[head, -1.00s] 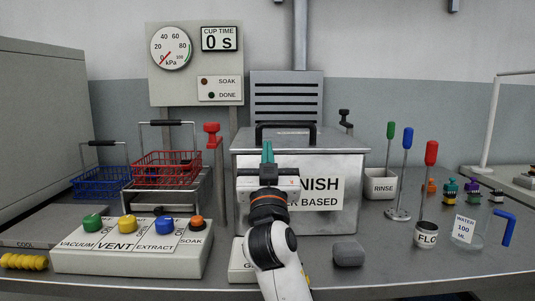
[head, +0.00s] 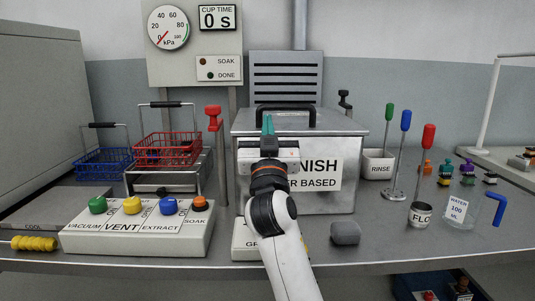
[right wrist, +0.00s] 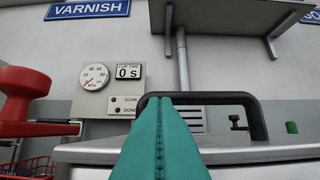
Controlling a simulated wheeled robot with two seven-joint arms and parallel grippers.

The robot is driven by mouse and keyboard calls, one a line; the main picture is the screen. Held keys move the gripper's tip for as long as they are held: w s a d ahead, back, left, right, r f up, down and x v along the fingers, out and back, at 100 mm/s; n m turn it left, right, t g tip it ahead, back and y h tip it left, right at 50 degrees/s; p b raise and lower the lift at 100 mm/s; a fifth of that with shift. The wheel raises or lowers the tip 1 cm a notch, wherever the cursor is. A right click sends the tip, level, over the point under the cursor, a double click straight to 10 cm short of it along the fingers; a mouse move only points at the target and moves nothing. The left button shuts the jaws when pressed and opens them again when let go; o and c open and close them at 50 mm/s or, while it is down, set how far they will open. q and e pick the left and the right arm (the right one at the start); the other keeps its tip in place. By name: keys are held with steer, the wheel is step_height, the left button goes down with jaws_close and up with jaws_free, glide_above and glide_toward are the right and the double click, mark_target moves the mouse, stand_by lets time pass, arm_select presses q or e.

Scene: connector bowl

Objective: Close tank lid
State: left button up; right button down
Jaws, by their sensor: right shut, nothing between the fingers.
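The metal varnish tank (head: 345,200) stands in the middle of the bench with its lid (head: 330,124) lying across the top. A black lid handle (head: 286,107) arches over the lid; in the right wrist view the handle (right wrist: 252,103) rises behind my fingers. My right gripper (head: 268,124) is shut and empty, its teal fingers pointing up in front of the lid's near edge and the handle. In the right wrist view the shut fingers (right wrist: 160,105) overlap the handle; contact cannot be told. My left gripper is out of view.
A red clamp (head: 214,118) stands left of the tank and a black clamp (head: 344,100) behind its right side. A button panel (head: 140,240), wire baskets (head: 168,148), a rinse cup (head: 378,165) and a grey block (head: 345,233) surround it.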

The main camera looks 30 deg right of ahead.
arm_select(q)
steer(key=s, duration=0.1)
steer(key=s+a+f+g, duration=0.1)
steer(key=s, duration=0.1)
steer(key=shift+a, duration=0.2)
arm_select(e)
steer(key=r+v, duration=0.1)
steer(key=v, duration=0.8)
steer(key=shift+s, duration=0.35)
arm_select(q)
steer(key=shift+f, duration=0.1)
arm_select(e)
steer(key=shift+a+f, duration=0.1)
steer(key=shift+f, duration=0.05)
